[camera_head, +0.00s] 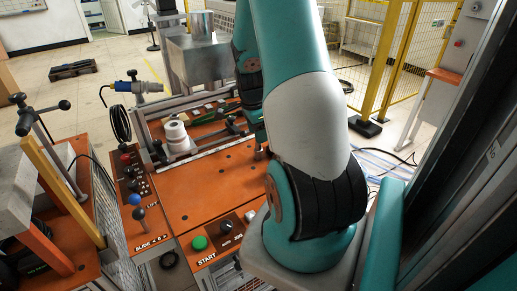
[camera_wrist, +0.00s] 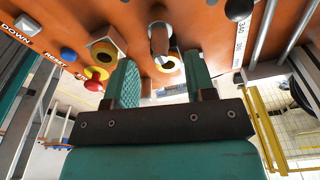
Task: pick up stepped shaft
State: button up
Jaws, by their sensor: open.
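In the wrist view my gripper (camera_wrist: 158,75) is open, with its two teal fingers apart and nothing held between them. A grey-brown, rod-like piece (camera_wrist: 159,38) stands out from the orange surface just beyond the fingertips, roughly in line with the gap. It may be the stepped shaft, but I cannot tell for sure. In the head view my arm covers much of the right side, and a small part of my gripper (camera_head: 257,135) shows low over the orange table.
The orange table (camera_head: 213,187) is mostly bare at its front. White rolls (camera_head: 177,138) stand at its left, near black bars. A red stop button (camera_wrist: 94,85) and a blue button (camera_wrist: 68,54) sit on the panel. A yellow fence (camera_head: 430,40) stands behind right.

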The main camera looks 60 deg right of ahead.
aim_at(258, 148)
jog(key=f, duration=0.2)
jog(key=f+p, duration=0.1)
jog(key=f, duration=0.1)
jog(key=shift+s+d+f, duration=0.1)
jog(key=shift+d+f, duration=0.1)
jog(key=shift+f, duration=0.2)
grip_shut()
jog(key=shift+r, duration=0.1)
